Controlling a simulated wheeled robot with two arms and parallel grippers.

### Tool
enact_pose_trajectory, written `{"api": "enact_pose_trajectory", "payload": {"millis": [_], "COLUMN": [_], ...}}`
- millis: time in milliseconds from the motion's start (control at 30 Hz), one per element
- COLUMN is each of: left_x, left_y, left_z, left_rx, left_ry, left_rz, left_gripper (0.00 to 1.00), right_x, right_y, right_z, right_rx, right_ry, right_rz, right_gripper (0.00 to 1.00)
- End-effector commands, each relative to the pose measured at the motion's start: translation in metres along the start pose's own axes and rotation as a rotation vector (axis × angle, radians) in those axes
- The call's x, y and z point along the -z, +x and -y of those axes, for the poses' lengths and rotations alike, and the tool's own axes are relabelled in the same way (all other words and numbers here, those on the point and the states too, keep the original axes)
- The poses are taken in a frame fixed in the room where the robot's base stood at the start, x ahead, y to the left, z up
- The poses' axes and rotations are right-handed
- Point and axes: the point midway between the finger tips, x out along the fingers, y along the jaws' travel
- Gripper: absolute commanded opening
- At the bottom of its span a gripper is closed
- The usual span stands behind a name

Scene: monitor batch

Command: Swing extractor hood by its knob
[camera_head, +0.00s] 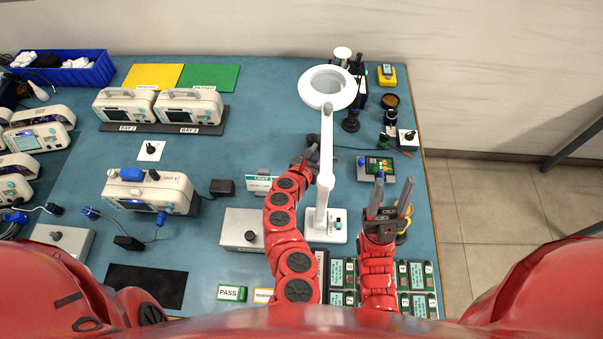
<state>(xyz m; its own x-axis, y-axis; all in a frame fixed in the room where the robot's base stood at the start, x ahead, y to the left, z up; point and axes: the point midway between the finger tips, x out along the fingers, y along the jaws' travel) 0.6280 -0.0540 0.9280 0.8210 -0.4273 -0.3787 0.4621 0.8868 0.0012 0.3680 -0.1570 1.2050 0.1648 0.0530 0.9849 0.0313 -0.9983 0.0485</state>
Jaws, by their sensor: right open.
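A white stand that looks like the extractor hood has a round ring head (328,87), a long arm and a flat base (325,228) on the right half of the bench. I cannot make out its knob for certain. My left gripper (312,158) is beside the stand's white arm, below the head. Its fingers are small and partly hidden, so I cannot tell whether it touches the arm or holds anything. My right gripper (392,187) is open and empty, fingers pointing away from me, to the right of the stand.
A dark instrument (351,120) stands just right of the ring head. A small board (374,168) lies beyond my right gripper. A grey box (243,230) lies left of the base. White monitors (148,192) fill the left side. Bare blue bench shows around (265,110).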

Motion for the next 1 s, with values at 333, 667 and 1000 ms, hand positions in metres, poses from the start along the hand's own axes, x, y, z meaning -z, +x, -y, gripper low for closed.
{"api": "enact_pose_trajectory", "payload": {"millis": [333, 667, 1000], "left_x": [0.002, 0.002, 0.002], "left_y": [-0.055, -0.106, -0.127], "left_z": [0.000, 0.002, 0.000], "left_rx": [-0.003, 0.002, -0.001], "left_ry": [0.001, -0.001, -0.001], "left_rz": [-0.007, -0.006, -0.004], "left_gripper": [0.41, 0.41, 0.41], "right_x": [0.002, 0.003, 0.003], "right_y": [0.010, 0.017, 0.019], "right_z": [-0.001, -0.001, -0.001], "right_rx": [0.000, 0.000, 0.000], "right_ry": [0.000, 0.000, 0.000], "right_rz": [0.000, 0.000, 0.000], "right_gripper": [0.50, 0.50, 0.50]}}
